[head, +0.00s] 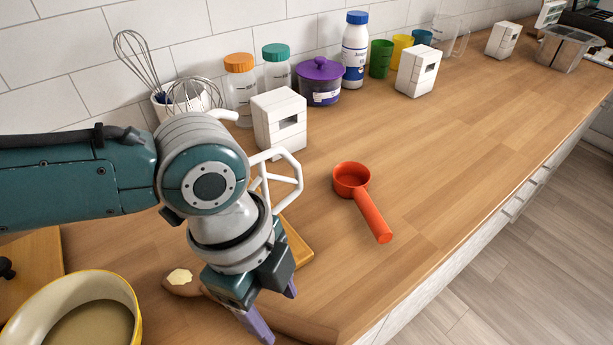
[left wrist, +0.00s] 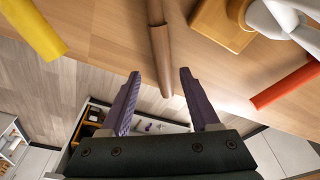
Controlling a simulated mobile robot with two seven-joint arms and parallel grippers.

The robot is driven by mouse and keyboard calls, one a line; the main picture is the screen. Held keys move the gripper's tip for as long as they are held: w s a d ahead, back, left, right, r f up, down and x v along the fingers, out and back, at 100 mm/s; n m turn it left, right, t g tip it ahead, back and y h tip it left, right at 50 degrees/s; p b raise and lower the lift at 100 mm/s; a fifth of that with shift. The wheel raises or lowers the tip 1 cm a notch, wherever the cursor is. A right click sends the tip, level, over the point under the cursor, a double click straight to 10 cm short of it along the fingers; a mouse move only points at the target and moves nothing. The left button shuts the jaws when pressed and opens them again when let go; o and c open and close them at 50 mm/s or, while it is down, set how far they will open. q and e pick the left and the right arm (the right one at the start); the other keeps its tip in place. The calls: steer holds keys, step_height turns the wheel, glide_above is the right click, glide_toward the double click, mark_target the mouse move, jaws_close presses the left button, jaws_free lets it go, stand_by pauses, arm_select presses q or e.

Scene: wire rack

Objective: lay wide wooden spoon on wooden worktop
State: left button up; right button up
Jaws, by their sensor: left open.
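My left gripper (head: 275,315) is open near the front edge of the wooden worktop (head: 440,130). In the left wrist view, its two purple fingers (left wrist: 160,73) stand apart, on either side of the end of a brown wooden handle (left wrist: 160,55), which appears to be the wooden spoon's. Whether they touch it cannot be told. The handle runs from the top of the view towards the worktop edge.
An orange measuring cup (head: 352,178) lies right of the gripper. A yellow bowl (head: 136,295) stands at the lower left. A small wooden board (head: 298,242) is partly behind the gripper. Jars, a purple pot (head: 319,85) and white blocks line the wall. The middle right worktop is clear.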

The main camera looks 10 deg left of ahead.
arm_select(q)
step_height(320, 180, up, 10)
steer(key=a, duration=0.2)
steer(key=shift+w+p, duration=0.15)
steer(key=shift+p, duration=0.3)
steer(key=r+p, duration=0.2)
steer(key=p, duration=0.1)
steer(key=a+r+p, duration=0.1)
steer(key=r+p, duration=0.2)
steer(key=p, duration=0.1)
steer(key=shift+r, duration=0.35)
